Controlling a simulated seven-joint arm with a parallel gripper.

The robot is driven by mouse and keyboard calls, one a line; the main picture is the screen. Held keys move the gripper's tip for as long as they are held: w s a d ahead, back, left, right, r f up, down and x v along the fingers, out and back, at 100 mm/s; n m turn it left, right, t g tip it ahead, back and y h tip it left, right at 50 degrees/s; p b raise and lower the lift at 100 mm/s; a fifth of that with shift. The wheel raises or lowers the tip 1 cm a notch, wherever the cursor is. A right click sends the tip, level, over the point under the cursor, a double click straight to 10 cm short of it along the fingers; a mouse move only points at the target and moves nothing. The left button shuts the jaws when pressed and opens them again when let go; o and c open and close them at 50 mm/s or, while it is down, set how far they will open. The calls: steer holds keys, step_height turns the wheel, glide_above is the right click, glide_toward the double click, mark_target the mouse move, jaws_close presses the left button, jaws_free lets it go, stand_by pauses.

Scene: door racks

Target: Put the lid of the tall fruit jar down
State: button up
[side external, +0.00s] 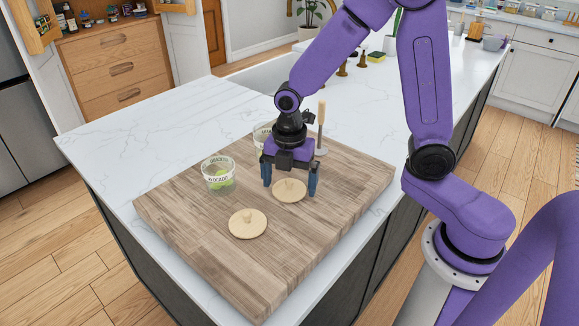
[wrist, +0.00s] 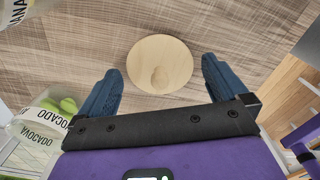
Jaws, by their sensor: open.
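A round pale wooden lid (side external: 289,190) with a small knob lies flat on the cutting board below my gripper (side external: 290,184). My gripper points down and is open, its two blue fingers apart on either side of the lid. In the wrist view the lid (wrist: 160,62) sits just beyond and between the fingertips (wrist: 160,72), with a gap on both sides. A second, similar lid (side external: 248,223) lies on the board nearer the front. A clear jar marked avocado (side external: 218,175) stands open with green pieces inside. Another jar (side external: 261,134) is partly hidden behind my gripper.
The wooden cutting board (side external: 190,235) lies on a white marble counter (side external: 140,130). An upright wooden-handled item (side external: 321,128) stands behind my gripper. The avocado jar also shows close to the left finger in the wrist view (wrist: 38,130). The board's front part is clear.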

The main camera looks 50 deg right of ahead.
mark_target(289, 180)
step_height(289, 180, up, 12)
steer(key=s+d+f+m, duration=0.1)
steer(key=s+m, duration=0.4)
steer(key=s, duration=0.5)
steer(key=s+d+f+m, duration=0.1)
steer(key=s+f+m, duration=0.2)
steer(key=s, duration=0.7)
steer(key=shift+s+d+f+m, duration=0.3)
steer(key=shift+s+d+m, duration=0.05)
steer(key=shift+m, duration=0.65)
